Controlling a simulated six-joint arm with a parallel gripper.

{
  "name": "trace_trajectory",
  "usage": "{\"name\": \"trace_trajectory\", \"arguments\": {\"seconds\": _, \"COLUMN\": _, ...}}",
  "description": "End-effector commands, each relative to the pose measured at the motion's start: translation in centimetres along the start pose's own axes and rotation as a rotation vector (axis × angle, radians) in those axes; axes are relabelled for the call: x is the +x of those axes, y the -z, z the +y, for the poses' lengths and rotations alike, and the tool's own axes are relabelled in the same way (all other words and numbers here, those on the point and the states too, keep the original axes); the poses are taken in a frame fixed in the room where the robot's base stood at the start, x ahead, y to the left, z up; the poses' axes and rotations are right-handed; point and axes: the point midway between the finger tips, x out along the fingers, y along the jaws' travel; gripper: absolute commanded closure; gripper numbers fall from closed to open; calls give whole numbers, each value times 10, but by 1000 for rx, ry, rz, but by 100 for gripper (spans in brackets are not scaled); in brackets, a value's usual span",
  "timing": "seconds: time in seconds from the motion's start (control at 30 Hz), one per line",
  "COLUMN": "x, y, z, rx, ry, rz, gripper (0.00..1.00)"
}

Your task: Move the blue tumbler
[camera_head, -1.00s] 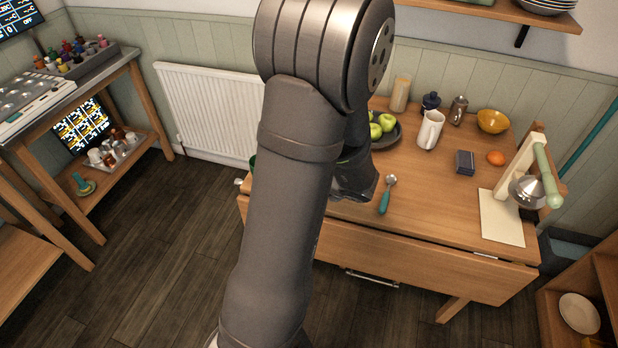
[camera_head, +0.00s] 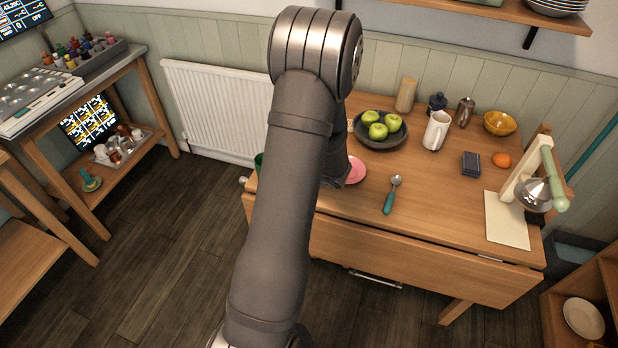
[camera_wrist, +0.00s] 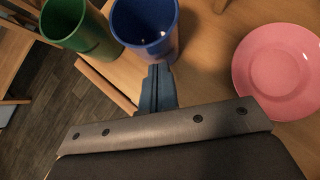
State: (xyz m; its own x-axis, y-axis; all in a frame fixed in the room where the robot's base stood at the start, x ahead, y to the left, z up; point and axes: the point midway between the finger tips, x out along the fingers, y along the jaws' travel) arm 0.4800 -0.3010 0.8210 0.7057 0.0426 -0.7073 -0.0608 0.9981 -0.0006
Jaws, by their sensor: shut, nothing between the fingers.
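The blue tumbler (camera_wrist: 146,26) stands on the wooden table at the top of the wrist view, its open rim toward the camera. My gripper (camera_wrist: 157,72) is shut and empty, its fingertips close to the tumbler's near side; I cannot tell whether they touch it. A green tumbler (camera_wrist: 82,30) stands just left of the blue one. In the head view my arm hides the blue tumbler, and only a sliver of the green tumbler (camera_head: 259,162) shows.
A pink plate (camera_wrist: 278,70) lies right of my gripper. On the table (camera_head: 420,205) are a bowl of green apples (camera_head: 380,130), a spoon (camera_head: 392,195), a white jug (camera_head: 436,130), a dark box (camera_head: 471,164) and an orange (camera_head: 501,160). The table's left edge is near the tumblers.

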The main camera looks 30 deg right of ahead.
Motion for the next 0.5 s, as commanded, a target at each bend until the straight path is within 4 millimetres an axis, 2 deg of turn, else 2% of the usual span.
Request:
{"name": "trace_trajectory", "arguments": {"seconds": 0.33, "x": 2, "y": -2, "z": 0, "rx": 0, "ry": -1, "rz": 0, "gripper": 100}}
{"name": "trace_trajectory", "arguments": {"seconds": 0.5, "x": 18, "y": -18, "z": 0, "rx": -2, "ry": -3, "rz": 0, "gripper": 100}}
